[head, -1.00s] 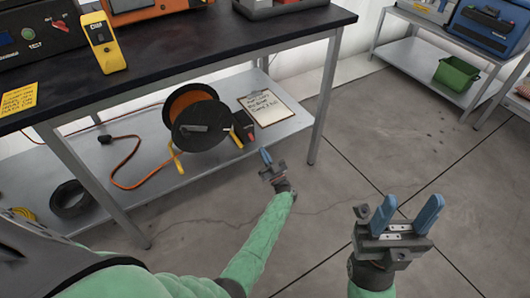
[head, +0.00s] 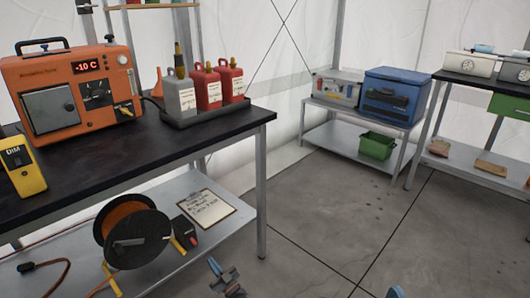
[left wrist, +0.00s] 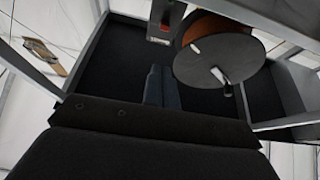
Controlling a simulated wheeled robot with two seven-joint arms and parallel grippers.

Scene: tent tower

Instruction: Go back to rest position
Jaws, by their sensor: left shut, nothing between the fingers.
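My left gripper (head: 214,267) shows at the bottom middle of the head view, in front of the workbench's lower shelf. It is shut and empty. In the left wrist view its two fingers (left wrist: 154,87) lie together, with nothing held. Of my right gripper, only one blue fingertip (head: 395,292) shows at the bottom edge of the head view; the rest is out of frame, so its opening cannot be judged.
The workbench (head: 160,150) stands at left, with an orange device (head: 70,95) and several bottles on top. A cable reel (head: 135,240) and clipboard (head: 207,209) are on its lower shelf. A green bin (head: 377,146) sits on the back shelf. The middle floor is clear.

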